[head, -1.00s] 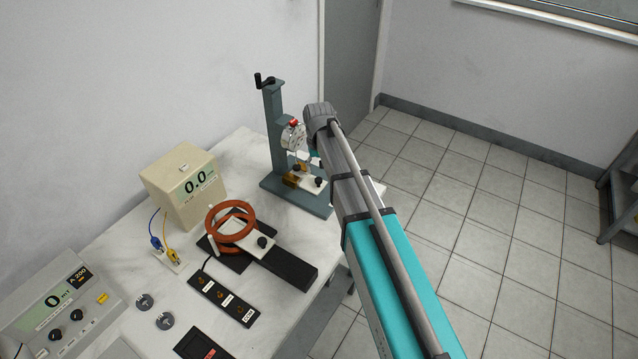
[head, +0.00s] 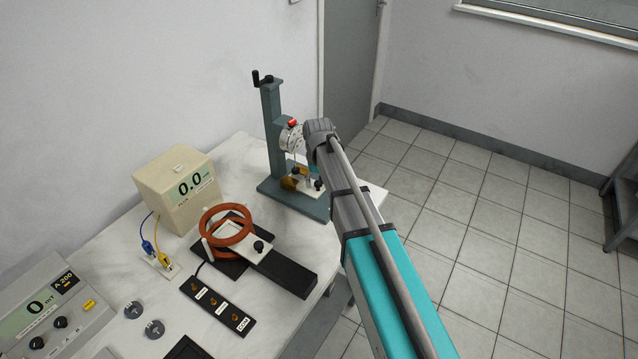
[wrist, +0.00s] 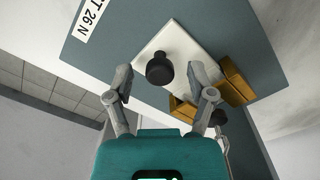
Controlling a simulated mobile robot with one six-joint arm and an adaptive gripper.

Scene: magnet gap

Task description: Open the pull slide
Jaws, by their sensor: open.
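The white slide plate (wrist: 182,42) with a black knob (wrist: 159,68) lies on the blue-grey base (wrist: 105,50) of the upright stand (head: 272,120). My open gripper (wrist: 162,82) points at the plate, with the black knob between and slightly beyond its fingertips in the picture. I see no contact, and the height gap is unclear. Brass blocks (wrist: 237,80) sit beside the plate, near the right finger. In the head view the knob shows small beside my arm (head: 350,200), which hides most of the gripper.
A dial gauge (head: 291,138) and crank stand above the base. Nearby on the bench are orange coils (head: 227,228) with another white knobbed plate (head: 262,232), a cream meter box (head: 178,190) and a socket strip (head: 215,305). The floor to the right is free.

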